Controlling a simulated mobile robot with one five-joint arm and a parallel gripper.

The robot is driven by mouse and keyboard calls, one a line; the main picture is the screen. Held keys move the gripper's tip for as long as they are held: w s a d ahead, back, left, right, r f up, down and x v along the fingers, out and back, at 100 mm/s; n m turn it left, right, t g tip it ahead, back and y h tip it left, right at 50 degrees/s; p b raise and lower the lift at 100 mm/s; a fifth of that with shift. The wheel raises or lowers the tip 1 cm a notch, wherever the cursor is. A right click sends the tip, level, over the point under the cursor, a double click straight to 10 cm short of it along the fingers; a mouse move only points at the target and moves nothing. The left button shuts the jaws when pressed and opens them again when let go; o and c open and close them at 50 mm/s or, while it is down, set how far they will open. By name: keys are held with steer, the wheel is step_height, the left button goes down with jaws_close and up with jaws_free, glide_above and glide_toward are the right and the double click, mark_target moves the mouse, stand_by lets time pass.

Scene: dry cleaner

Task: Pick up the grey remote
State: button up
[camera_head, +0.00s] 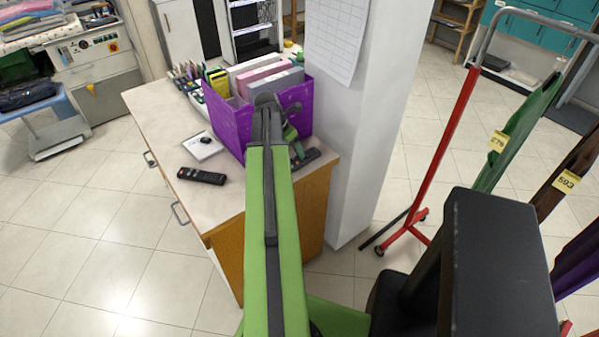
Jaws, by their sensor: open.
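A dark grey remote (308,157) lies on the counter near its right front corner, just right of my green arm and partly hidden by it. A second, black remote (201,176) with small buttons lies in the open on the counter's left front part. My gripper (298,150) hangs down from the far end of my arm, in front of the purple box, its tips close above the dark grey remote. It appears empty and open; its fingers are small and partly hidden, and I cannot tell whether they touch the remote.
A purple box (228,122) of folders stands right behind my gripper. A white card (199,146) with a small black item lies left of it. A white pillar (365,150) rises beside the counter (140,98). A red garment rack (445,150) stands to the right.

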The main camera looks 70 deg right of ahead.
mark_target(298, 160)
steer(key=shift+b+x, duration=0.45)
steer(key=shift+x, duration=0.8)
steer(key=b+x, duration=0.5)
steer(key=shift+f, duration=0.2)
steer(key=shift+r, duration=0.2)
jaws_close()
